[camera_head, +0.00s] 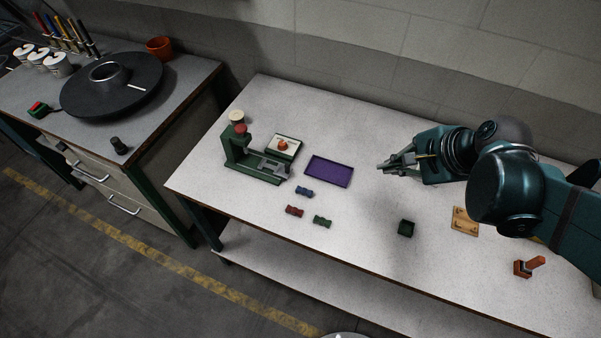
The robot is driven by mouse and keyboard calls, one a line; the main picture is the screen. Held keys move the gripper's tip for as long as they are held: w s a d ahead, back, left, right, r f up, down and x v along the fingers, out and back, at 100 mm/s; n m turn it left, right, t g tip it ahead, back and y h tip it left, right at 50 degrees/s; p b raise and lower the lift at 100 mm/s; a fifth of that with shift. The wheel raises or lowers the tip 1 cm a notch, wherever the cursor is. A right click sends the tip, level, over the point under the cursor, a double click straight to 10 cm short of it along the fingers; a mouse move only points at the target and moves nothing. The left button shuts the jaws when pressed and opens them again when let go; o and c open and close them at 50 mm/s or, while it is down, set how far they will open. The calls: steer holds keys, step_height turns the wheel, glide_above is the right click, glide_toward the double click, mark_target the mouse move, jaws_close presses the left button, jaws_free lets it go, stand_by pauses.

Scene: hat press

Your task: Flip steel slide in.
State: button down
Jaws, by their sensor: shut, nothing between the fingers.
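A green press (241,165) with a red knob stands at the left part of the white table. A grey steel slide (272,168) lies at the right end of its base. Whether the slide is in or out is too small to tell. My gripper (383,168) is shut and empty above the table, well to the right of the press, pointing left towards it. A purple tray (330,171) lies between the press and my gripper.
A white pad with an orange piece (283,146) sits behind the press. Blue (304,192), red (294,211) and green (322,221) small pieces lie in front.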

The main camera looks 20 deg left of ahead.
steer(key=a+f+m+g+y+b, duration=0.2)
steer(key=a+f+m, duration=0.4)
steer(key=a, duration=0.8)
steer(key=shift+s+f+m+g+y, duration=0.15)
steer(key=shift+f+m+g+y, duration=0.4)
steer(key=shift+f, duration=0.75)
steer(key=shift+a+f, duration=0.1)
steer(key=b, duration=0.2)
glide_toward(289, 175)
steer(key=f, duration=0.2)
steer(key=d+f, duration=0.1)
steer(key=f, duration=0.1)
steer(key=shift+a+r+b, duration=0.1)
steer(key=shift+a+b, duration=0.2)
steer(key=shift+a, duration=0.65)
steer(key=shift+w+a, duration=0.2)
steer(key=shift+a, duration=0.75)
steer(key=shift+a, duration=0.15)
